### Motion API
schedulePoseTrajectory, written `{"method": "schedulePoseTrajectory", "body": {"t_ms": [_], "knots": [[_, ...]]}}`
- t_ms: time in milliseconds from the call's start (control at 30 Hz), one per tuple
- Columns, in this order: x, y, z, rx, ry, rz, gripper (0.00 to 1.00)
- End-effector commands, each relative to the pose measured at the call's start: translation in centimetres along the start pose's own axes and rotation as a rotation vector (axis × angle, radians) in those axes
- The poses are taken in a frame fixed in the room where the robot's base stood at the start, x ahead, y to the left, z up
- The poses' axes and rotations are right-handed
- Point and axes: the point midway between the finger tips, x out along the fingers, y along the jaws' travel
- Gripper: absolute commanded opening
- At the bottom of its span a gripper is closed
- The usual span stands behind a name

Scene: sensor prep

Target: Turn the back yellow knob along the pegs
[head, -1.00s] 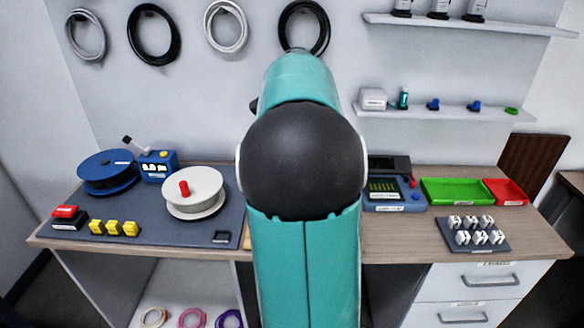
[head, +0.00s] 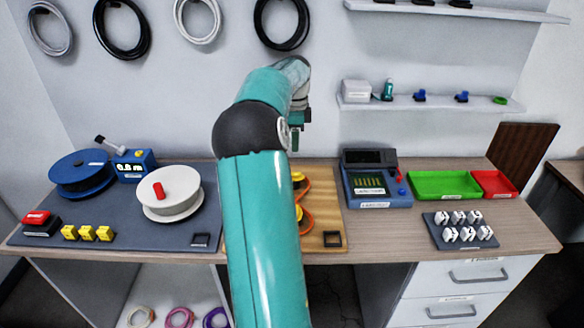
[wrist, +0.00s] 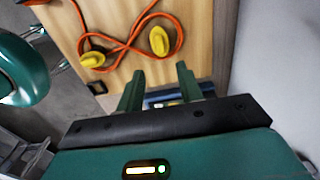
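The back yellow knob (head: 299,177) is partly hidden by my arm in the head view. In the wrist view the back knob (wrist: 159,41) stands upright-looking at one loop of an orange cable (wrist: 130,47). The front yellow knob (head: 298,212) shows in the wrist view (wrist: 93,59) at the other loop. Both are on a wooden board (head: 328,205). Pegs cannot be made out. My gripper (wrist: 157,80) is open and empty, its two green fingers apart.
A blue device (head: 374,185) stands right of the board, with green (head: 445,185) and red (head: 494,184) trays beyond. A grey mat (head: 120,238) with spools and yellow blocks lies to the left. The wall (head: 225,90) rises behind.

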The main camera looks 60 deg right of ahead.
Motion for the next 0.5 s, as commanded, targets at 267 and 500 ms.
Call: {"method": "schedulePoseTrajectory", "body": {"t_ms": [267, 500], "knots": [[5.7, 0.0, 0.0, -0.001, 0.0, 0.004, 0.36], [9.8, -0.2, 0.2, -0.004, 0.0, 0.002, 0.36]]}}
